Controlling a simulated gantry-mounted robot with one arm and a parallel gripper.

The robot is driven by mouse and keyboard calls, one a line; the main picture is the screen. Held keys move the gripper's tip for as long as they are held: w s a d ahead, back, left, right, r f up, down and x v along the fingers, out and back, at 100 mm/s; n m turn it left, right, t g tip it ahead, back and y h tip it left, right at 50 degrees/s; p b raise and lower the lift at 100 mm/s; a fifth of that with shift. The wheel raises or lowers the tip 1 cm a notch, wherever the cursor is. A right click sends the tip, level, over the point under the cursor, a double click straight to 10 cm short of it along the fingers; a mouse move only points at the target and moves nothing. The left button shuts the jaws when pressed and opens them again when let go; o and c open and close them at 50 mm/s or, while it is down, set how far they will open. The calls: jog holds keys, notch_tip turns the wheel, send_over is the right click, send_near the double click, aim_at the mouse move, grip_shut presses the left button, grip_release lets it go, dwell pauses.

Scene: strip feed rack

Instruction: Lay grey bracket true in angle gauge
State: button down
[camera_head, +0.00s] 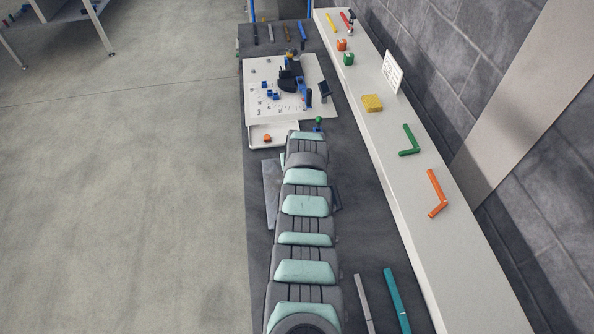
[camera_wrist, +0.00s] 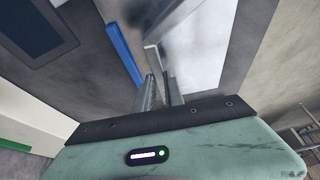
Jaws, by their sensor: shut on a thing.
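In the wrist view my gripper (camera_wrist: 160,92) is shut on the grey bracket (camera_wrist: 154,58). The bracket's near arm runs up from the fingers to a corner. I cannot tell whether the bracket touches anything below. In the head view my arm hides the gripper and bracket. A grey plate (camera_head: 270,185) shows left of the arm. I cannot tell for sure which part is the angle gauge.
A white board (camera_head: 257,80) with small blue blocks and a dark device lies beyond my arm, with a white tray (camera_head: 259,136) before it. A long shelf (camera_head: 400,150) on the right carries a green bracket (camera_head: 409,140) and an orange bracket (camera_head: 436,193). Grey and teal (camera_head: 397,300) strips lie near the front.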

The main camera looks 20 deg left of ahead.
jog(key=shift+f+b, duration=0.85)
jog(key=shift+f, duration=0.1)
jog(key=c, duration=1.3)
grip_release()
jog(key=shift+c, duration=0.2)
jog(key=shift+p+v, duration=0.75)
jog(key=shift+v, duration=4.65)
